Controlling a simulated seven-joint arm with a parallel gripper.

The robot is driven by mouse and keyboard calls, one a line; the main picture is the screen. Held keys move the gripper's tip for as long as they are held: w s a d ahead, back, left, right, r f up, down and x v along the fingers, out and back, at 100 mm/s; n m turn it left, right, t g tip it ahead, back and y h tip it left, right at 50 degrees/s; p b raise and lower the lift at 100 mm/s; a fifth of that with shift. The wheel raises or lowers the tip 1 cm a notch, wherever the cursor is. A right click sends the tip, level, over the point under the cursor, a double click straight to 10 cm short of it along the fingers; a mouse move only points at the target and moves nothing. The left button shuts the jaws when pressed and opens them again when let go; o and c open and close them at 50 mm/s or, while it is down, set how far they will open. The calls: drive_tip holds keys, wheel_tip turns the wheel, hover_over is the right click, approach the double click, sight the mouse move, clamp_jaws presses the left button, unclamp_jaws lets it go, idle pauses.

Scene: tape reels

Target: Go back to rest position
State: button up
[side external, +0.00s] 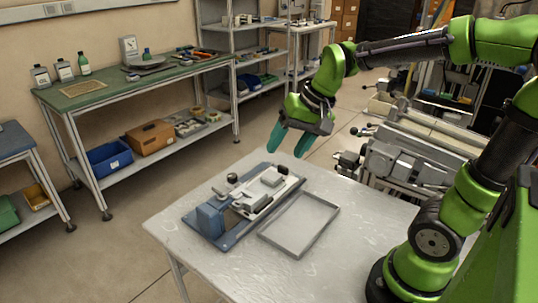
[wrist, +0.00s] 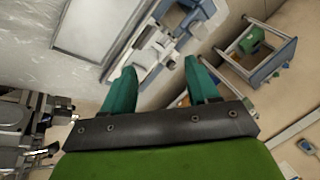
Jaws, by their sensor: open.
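My gripper (side external: 289,138) has two teal fingers. It is raised above the far edge of the white table, behind the blue and grey device and apart from it. In the wrist view my gripper (wrist: 162,82) shows its fingers spread with nothing between them. The device (side external: 243,203) sits on the table with a blue base and a grey block on top. It also shows beyond the fingers in the wrist view (wrist: 160,45). No tape reel can be made out in either view.
A shallow grey tray (side external: 300,224) lies empty beside the device on the white table (side external: 355,262). Grey machinery (side external: 405,160) stands close behind the table at right. A green-topped workbench (side external: 125,88) with bottles and tools stands at the back left. Open floor lies between.

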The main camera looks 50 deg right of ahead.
drive_tip(key=shift+s+a+n, duration=0.25)
drive_tip(key=shift+s+n, duration=0.05)
drive_tip(key=shift+s, duration=0.15)
drive_tip(key=s+a+r+n+t, duration=0.1)
drive_tip(key=s+a+n+t, duration=0.1)
drive_tip(key=s, duration=0.5)
drive_tip(key=shift+s+a+r+n+t, duration=0.15)
drive_tip(key=shift+s+a+n+t, duration=0.25)
drive_tip(key=shift+a, duration=0.45)
